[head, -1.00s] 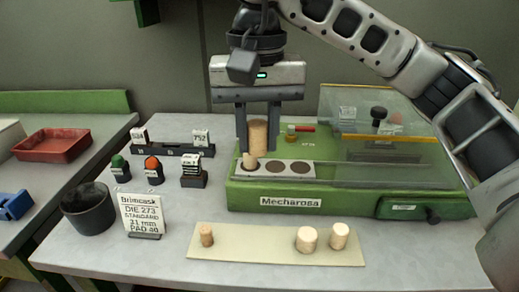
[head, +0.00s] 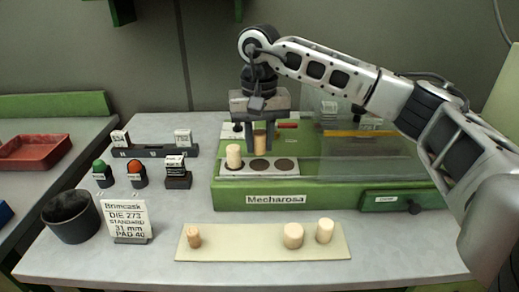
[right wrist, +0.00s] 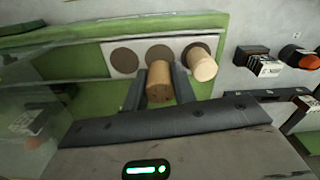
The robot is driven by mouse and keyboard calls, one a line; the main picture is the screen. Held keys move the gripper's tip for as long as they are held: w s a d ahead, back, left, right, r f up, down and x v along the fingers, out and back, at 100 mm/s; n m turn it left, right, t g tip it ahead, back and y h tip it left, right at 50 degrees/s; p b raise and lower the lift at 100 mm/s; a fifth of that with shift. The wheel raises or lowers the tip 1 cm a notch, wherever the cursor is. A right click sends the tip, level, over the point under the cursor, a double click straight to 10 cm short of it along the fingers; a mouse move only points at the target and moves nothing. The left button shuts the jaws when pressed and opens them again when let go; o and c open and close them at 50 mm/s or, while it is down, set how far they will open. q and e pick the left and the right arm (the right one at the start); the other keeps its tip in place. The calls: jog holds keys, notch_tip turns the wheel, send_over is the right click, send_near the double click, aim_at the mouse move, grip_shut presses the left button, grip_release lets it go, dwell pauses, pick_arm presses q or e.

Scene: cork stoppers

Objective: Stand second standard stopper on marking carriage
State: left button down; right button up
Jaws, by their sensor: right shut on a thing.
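The marking carriage is a pale plate (head: 272,171) with three dark round spots on the green Mecharosa machine (head: 300,200). A pale stopper (head: 234,156) stands upright on its left spot; it also shows in the right wrist view (right wrist: 202,66). My right gripper (head: 260,146) is shut on a browner cork stopper (head: 260,138), held upright. In the right wrist view, that stopper (right wrist: 160,88) lines up near the middle spot (right wrist: 158,54). It seems to be just above or behind that spot; contact cannot be told. The middle and right spots are bare. My left gripper is not in view.
A sign (head: 126,218), dark pot (head: 70,216) and stamps (head: 136,173) stand left. A clear guard (head: 350,145) covers the machine's right side.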

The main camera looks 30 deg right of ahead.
aim_at(260, 153)
notch_tip(260, 153, down, 3)
jog(key=shift+d+r+p, duration=0.1)
jog(key=shift+r+p, duration=0.1)
jog(key=shift+p, duration=0.15)
jog(key=shift+f, duration=0.25)
jog(key=shift+f, duration=0.2)
jog(key=o, duration=0.7)
jog(key=shift+c, duration=0.2)
